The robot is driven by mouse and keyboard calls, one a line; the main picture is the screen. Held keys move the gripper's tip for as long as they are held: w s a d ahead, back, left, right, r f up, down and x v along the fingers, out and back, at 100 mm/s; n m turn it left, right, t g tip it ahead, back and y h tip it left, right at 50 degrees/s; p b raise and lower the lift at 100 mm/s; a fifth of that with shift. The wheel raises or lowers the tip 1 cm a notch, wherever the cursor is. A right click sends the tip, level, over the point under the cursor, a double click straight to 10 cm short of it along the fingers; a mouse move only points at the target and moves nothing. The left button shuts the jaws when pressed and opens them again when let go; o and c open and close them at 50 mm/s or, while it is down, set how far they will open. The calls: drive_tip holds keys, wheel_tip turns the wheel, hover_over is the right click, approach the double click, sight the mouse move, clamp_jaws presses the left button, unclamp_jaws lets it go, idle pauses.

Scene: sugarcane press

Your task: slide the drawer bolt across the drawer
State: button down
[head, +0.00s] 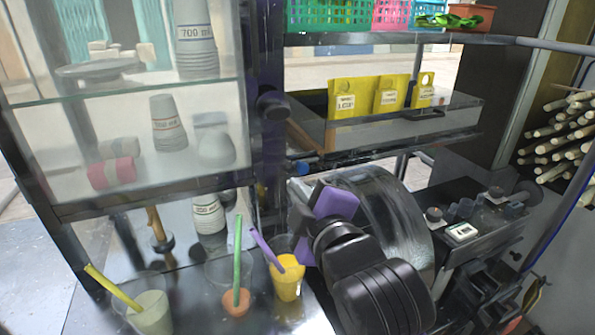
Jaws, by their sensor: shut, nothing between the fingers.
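A grey drawer (455,117) with clear sides, holding yellow tags, sits on the middle shelf at the upper right. A dark handle (423,114) shows on its front. A small blue-tipped rod (302,168) shows below the drawer's left end; I cannot tell whether it is the drawer bolt. My gripper (317,194), with purple parts, is at the end of my black arm, below and just right of that blue tip. It is shut and empty. My arm hides part of what lies behind it.
A glass-fronted cabinet (120,195) with cups stands at left, with a round black knob (272,104) on the post beside it. Cups with straws, including an orange one (287,283), stand on the lower counter. A large round clear drum (405,215) is right behind my arm.

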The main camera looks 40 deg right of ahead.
sight(300, 170)
drive_tip(key=p+x, duration=0.1)
drive_tip(key=x, duration=0.9)
drive_tip(key=shift+w, duration=0.15)
drive_tip(key=shift+s+d+f+p, duration=0.1)
drive_tip(key=shift+d+f+p, duration=0.25)
drive_tip(key=shift+d, duration=0.5)
drive_tip(key=shift+s+d+f+p, duration=0.15)
drive_tip(key=shift+d+f, duration=0.4)
drive_tip(key=shift+d, duration=0.3)
drive_tip(key=shift+s+d, duration=0.1)
drive_tip(key=shift+d, duration=0.2)
drive_tip(key=shift+s+d+p, duration=0.2)
drive_tip(key=shift+d, duration=0.65)
drive_tip(key=shift+s+d+p, duration=0.2)
drive_tip(key=shift+d, duration=0.65)
